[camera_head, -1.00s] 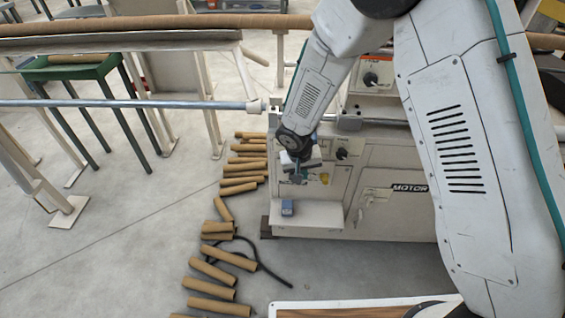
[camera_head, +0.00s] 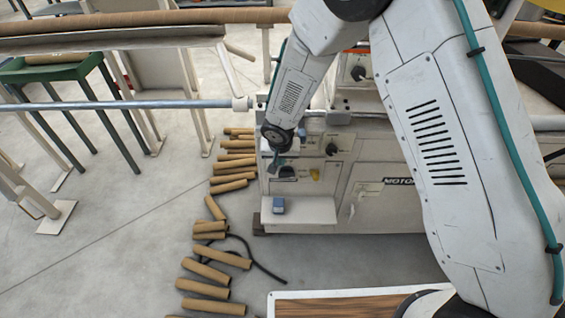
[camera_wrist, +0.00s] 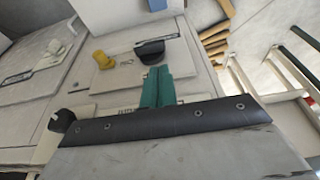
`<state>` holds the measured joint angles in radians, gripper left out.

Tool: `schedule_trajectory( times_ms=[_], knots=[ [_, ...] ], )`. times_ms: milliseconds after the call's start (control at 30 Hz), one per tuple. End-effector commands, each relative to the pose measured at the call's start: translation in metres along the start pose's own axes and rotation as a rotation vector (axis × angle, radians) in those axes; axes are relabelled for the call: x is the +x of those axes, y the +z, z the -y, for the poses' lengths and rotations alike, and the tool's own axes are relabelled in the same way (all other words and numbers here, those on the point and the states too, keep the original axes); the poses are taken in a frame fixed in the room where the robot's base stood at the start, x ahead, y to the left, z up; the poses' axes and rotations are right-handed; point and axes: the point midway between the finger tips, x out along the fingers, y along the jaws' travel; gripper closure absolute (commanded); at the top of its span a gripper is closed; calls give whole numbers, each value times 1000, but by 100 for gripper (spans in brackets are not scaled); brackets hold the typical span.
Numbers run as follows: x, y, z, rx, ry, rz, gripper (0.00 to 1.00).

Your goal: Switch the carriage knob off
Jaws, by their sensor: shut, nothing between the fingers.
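The machine's front panel carries several controls, and I cannot read which label names the carriage knob. A black knob (camera_head: 332,149) sits at the panel's upper right; a black knob on a pale plate also shows at the lower left in the wrist view (camera_wrist: 62,120). A yellow knob (camera_head: 315,174) is lower on the panel and shows in the wrist view (camera_wrist: 103,60). A dark rounded control (camera_head: 288,172) is left of it, also in the wrist view (camera_wrist: 151,47). My gripper (camera_head: 273,168) has teal fingers (camera_wrist: 157,84), shut and empty, close to this dark control; contact is unclear.
A small blue box (camera_head: 278,206) rests on the machine's low shelf (camera_head: 312,211). Cardboard tubes (camera_head: 221,257) lie on the floor to the left. A long metal bar (camera_head: 130,104) runs left from the machine. A wood-topped board (camera_head: 345,305) is in front.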

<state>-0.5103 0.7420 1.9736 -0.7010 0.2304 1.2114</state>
Motion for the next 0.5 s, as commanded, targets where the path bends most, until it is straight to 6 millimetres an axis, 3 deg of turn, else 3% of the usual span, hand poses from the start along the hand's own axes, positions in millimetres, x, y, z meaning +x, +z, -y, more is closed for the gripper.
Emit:
schedule_trajectory(
  times_ms=[300,500],
  knots=[
    [59,1,-2,2,1,3,100],
    [78,0,-2,1,1,2,100]
  ],
)
